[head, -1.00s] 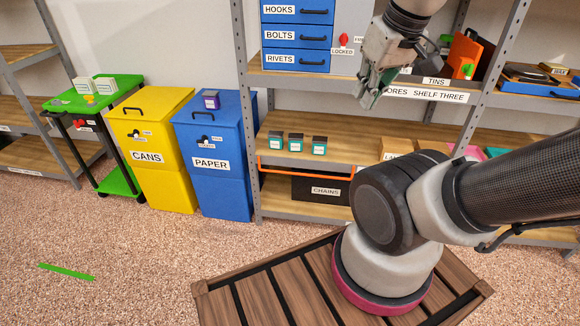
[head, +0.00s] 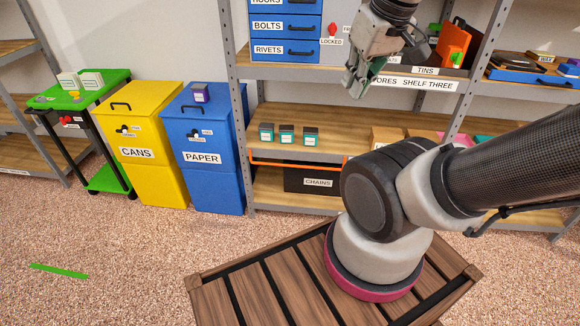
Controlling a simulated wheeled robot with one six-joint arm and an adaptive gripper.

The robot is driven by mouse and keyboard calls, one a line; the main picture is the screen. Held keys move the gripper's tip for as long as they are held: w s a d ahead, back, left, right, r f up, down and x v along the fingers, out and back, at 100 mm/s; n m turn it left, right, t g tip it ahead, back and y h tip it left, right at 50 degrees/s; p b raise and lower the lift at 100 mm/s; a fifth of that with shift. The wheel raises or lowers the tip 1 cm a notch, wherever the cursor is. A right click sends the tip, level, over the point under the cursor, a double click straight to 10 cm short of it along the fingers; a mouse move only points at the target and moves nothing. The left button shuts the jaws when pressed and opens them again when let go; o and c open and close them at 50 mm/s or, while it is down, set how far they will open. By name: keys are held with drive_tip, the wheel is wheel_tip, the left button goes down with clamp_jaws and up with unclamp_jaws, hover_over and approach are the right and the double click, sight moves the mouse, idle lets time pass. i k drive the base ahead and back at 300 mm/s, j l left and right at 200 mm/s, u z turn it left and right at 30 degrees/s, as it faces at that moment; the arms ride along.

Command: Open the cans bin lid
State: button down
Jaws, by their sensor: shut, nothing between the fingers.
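The yellow cans bin (head: 153,165) stands on the floor left of the blue paper bin, in the head view. Its lid (head: 140,98) is shut, with a black handle (head: 121,105) on top. A small black latch or knob (head: 124,130) with tiny labels sits on its front, above the CANS sign; its setting is too small to read. My gripper (head: 356,86) is at the upper middle, pointing down in front of the shelf unit, well right of the bin. It is shut and empty.
The blue paper bin (head: 214,180) stands beside the cans bin, with a small purple box (head: 200,93) on its lid. A green trolley (head: 48,100) is on the left. Shelves (head: 355,150) with small boxes stand behind my gripper.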

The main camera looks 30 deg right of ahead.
sight(138, 98)
drive_tip(key=i+j+u, duration=0.1)
drive_tip(key=i+j, duration=0.2)
drive_tip(key=i, duration=0.35)
drive_tip(key=i+j+u, duration=0.1)
drive_tip(key=i+j, duration=0.15)
drive_tip(key=i, duration=0.35)
drive_tip(key=i+j, duration=0.15)
drive_tip(key=i, duration=0.5)
drive_tip(key=i+j+u, duration=0.15)
drive_tip(key=i, duration=0.5)
